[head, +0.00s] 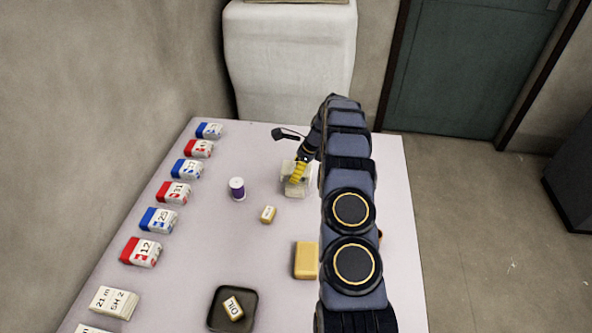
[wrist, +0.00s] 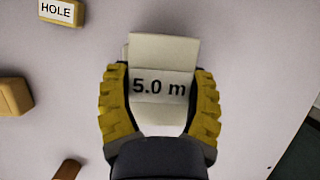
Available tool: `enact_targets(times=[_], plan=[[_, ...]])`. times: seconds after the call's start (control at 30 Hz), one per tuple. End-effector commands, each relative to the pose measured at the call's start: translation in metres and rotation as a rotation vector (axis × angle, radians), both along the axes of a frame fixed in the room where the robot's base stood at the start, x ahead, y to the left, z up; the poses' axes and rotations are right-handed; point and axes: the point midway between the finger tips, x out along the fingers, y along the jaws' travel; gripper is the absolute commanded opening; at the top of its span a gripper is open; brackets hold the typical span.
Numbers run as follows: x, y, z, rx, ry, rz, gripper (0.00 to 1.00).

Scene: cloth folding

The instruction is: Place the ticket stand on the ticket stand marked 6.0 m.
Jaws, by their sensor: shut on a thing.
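My gripper (head: 298,172) is over the far right part of the table. Its yellow fingers (wrist: 160,100) are shut on a cream ticket stand (wrist: 160,84), which reads "5.0 m" in the wrist view. In the head view the cream stand (head: 290,188) shows between and below the fingers, partly hidden by them. I cannot tell whether it touches the table, or whether all the cream faces belong to one piece. I cannot make out a "6.0 m" mark in either view.
Red and blue numbered blocks (head: 173,192) line the table's left edge, with cream marked blocks (head: 113,302) nearer. A purple-and-white cylinder (head: 237,188), a small cream block (head: 267,214), a mustard block (head: 306,260) and a dark tray (head: 218,315) holding an "OIL" block (head: 233,307) stand mid-table.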

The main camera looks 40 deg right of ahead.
Motion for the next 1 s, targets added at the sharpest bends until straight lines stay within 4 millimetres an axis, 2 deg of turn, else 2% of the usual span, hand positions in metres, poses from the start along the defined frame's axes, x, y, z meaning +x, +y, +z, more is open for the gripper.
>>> enact_targets(times=[0.77, 0.8, 0.83, 0.87, 1.0], plan=[[0.0, 0.0, -0.016, 0.0, 0.0, 0.001, 0.3], [0.0, 0.0, -0.016, 0.0, 0.0, 0.001, 0.72], [0.0, 0.0, -0.016, 0.0, 0.0, 0.001, 0.84], [0.0, 0.0, -0.016, -0.001, -0.001, 0.001, 0.89], [0.0, 0.0, -0.016, 0.0, -0.002, 0.001, 0.89]])
